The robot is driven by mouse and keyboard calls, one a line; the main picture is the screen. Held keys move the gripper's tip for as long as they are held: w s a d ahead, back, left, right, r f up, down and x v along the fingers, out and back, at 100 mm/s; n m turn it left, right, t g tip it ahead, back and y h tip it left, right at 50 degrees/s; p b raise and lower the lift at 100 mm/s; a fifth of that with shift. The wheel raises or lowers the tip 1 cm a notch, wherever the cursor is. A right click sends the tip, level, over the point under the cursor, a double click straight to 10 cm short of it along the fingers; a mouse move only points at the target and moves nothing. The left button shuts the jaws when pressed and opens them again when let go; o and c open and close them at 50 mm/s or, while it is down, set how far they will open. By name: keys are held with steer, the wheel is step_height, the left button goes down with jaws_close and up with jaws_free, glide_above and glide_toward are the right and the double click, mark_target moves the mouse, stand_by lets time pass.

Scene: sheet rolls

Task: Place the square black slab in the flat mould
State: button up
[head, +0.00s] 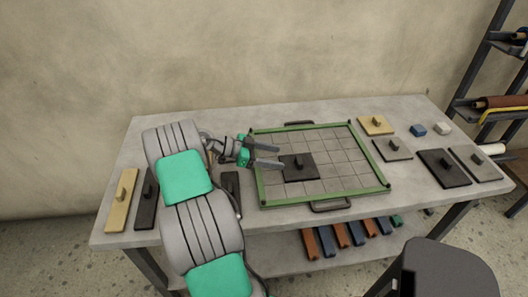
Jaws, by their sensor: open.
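A square black slab (296,174) with a small upright knob lies flat on the gridded floor of the flat mould, left of its middle. The mould is a shallow tray with a green rim (372,158), flat on the table. A strip of bare floor shows between the slab and the left rim. My gripper (282,157) reaches in over the left rim, its two dark fingers open and pointing right. The fingertips are just left of the slab's knob and apart from it. Another black slab (436,171) with a knob lies at the table's right.
A long tan slab (119,211) and dark bars lie left. Most mould cells are bare. A dark stool (455,275) stands in front.

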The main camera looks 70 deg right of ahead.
steer(key=p+v, duration=0.5)
steer(key=shift+r, duration=0.25)
steer(key=w+a+r+n+t, duration=0.3)
steer(key=w+a+n+t, duration=0.1)
steer(key=w, duration=0.3)
steer(key=w+a+r+n+t, duration=0.3)
steer(key=w+a+r+n, duration=0.1)
steer(key=w, duration=0.3)
steer(key=w+a+r+n+t+y, duration=0.1)
steer(key=w+a+r+n+t, duration=0.1)
steer(key=w+a+n, duration=0.3)
steer(key=w+a+r+n+t, duration=0.1)
steer(key=a+r+n+t, duration=0.1)
steer(key=a, duration=0.6)
steer(key=s+a+r+n+t+y, duration=0.1)
steer(key=s+a+n+y, duration=0.1)
steer(key=a+n, duration=0.3)
steer(key=s+a+r+n+t+y, duration=0.1)
steer(key=a+n, duration=0.4)
steer(key=a, duration=0.8)
steer(key=s+a+r+n+t+y, duration=0.1)
steer(key=s+a+n+t+y, duration=0.1)
steer(key=a+n, duration=0.3)
steer(key=s+a+y, duration=0.1)
steer(key=a, duration=0.3)
steer(key=shift+s+r, duration=0.3)
steer(key=shift+d, duration=0.1)
